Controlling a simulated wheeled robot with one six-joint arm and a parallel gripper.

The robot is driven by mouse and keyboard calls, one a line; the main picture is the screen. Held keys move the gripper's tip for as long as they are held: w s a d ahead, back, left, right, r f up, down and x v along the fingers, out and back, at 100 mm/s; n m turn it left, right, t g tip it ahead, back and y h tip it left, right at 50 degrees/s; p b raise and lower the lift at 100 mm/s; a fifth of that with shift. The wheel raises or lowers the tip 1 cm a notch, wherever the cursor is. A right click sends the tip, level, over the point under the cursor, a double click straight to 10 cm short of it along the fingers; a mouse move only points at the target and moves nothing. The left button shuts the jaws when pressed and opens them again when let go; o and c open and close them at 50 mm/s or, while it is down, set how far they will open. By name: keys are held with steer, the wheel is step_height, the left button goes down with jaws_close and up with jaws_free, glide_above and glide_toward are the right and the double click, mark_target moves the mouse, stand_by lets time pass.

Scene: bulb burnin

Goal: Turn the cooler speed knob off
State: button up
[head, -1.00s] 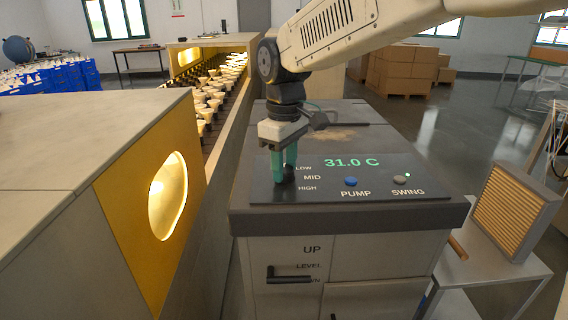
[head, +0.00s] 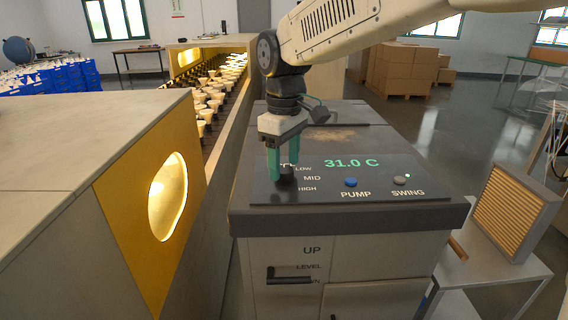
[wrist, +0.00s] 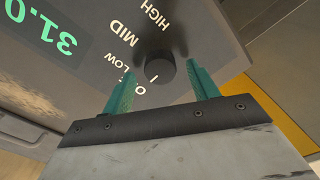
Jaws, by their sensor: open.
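The cooler speed knob (head: 287,172) is a small dark round knob at the left of the cooler's control panel (head: 330,192). LOW, MID and HIGH are printed beside it, and a partly hidden label stands before LOW. My gripper (head: 284,171) points down at the knob with its two green fingers apart. In the wrist view the knob (wrist: 160,68) shows between the tips of my open gripper (wrist: 159,70), with a gap on each side. I cannot tell how deep the fingers reach around it. The knob's pointer setting is not clear.
The panel also has a green 31.0 C display (head: 351,162), a blue PUMP button (head: 351,182) and a grey SWING button (head: 400,180). A yellow-fronted cabinet with a lit window (head: 167,197) stands close on the left. A small side table (head: 500,275) stands right.

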mark_target(290, 183)
step_height(290, 183, up, 7)
steer(key=shift+f, duration=0.2)
stand_by(0.3)
steer(key=shift+f+m, duration=0.35)
steer(key=shift+m, duration=0.05)
steer(key=shift+s+d+f+m, duration=0.2)
steer(key=shift+s+d+f, duration=0.1)
steer(key=shift+s+f, duration=0.25)
steer(key=shift+s+d+f+m, duration=0.25)
steer(key=shift+s+f, duration=0.15)
steer(key=shift+f, duration=0.1)
steer(key=s+d+f+m, duration=0.3)
steer(key=s+d+m, duration=0.1)
steer(key=s+d, duration=0.7)
steer(key=s+d+f+m+t, duration=0.1)
steer(key=s+d+f+m, duration=0.2)
steer(key=s+d, duration=0.7)
steer(key=s+m, duration=0.2)
steer(key=s, duration=0.2)
steer(key=shift+d+f, duration=0.2)
steer(key=shift+d, duration=0.15)
steer(key=shift+s, duration=0.1)
